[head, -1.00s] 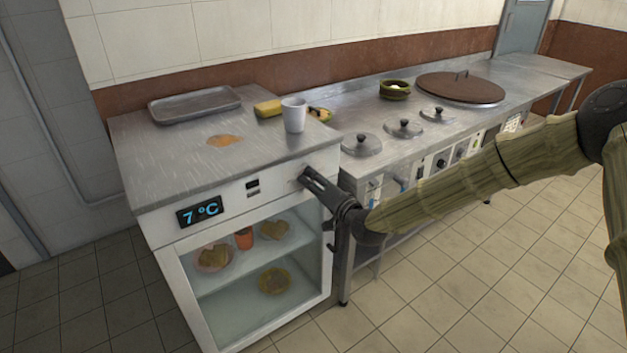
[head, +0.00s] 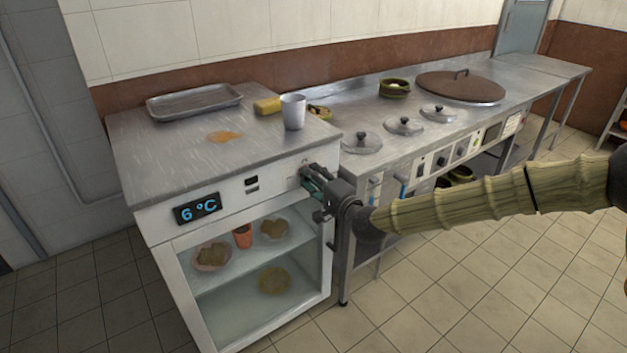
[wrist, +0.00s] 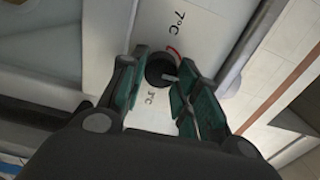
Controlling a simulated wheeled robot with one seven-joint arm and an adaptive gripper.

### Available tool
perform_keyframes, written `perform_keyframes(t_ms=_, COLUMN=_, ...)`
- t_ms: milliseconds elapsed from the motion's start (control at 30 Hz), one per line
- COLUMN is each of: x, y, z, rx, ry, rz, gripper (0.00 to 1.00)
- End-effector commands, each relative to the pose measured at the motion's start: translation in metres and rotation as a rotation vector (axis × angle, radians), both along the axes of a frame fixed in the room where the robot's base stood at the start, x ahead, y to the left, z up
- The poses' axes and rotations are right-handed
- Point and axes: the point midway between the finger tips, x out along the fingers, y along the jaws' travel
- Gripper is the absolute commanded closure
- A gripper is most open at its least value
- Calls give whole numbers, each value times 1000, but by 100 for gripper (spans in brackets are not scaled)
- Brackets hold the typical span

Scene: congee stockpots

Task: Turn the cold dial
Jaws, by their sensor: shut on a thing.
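The cold dial (wrist: 158,70) is a dark round knob with a light pointer, on the white front panel of the refrigerated cabinet (head: 233,197). The wrist view shows the marks 7°C and 1°C beside it and a red arc at its edge. My gripper (head: 312,174) is at the panel's right end and hides most of the dial in the head view. In the wrist view, my gripper's green-padded fingers (wrist: 154,82) sit on either side of the dial, shut on it. The blue display (head: 197,208) reads 6 °C.
A metal tray (head: 194,102), a yellow block (head: 267,105) and a grey cup (head: 293,112) stand on the cabinet top. Bowls show behind the glass below. A steel counter (head: 350,105) with lidded pots adjoins on the right. The tiled floor in front is clear.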

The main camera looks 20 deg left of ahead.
Motion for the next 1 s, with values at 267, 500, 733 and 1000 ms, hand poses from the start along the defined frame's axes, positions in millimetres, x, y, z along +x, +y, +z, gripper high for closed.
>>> perform_keyframes(t_ms=267, x=1, y=-1, z=-1, rx=15, ry=21, rz=-2, gripper=92)
perform_keyframes(t_ms=500, x=1, y=-1, z=-1, rx=15, ry=21, rz=-2, gripper=92)
perform_keyframes(t_ms=733, x=0, y=0, z=-1, rx=15, ry=20, rz=-1, gripper=47)
perform_keyframes(t_ms=1000, x=-1, y=0, z=-1, rx=15, ry=20, rz=0, gripper=47)
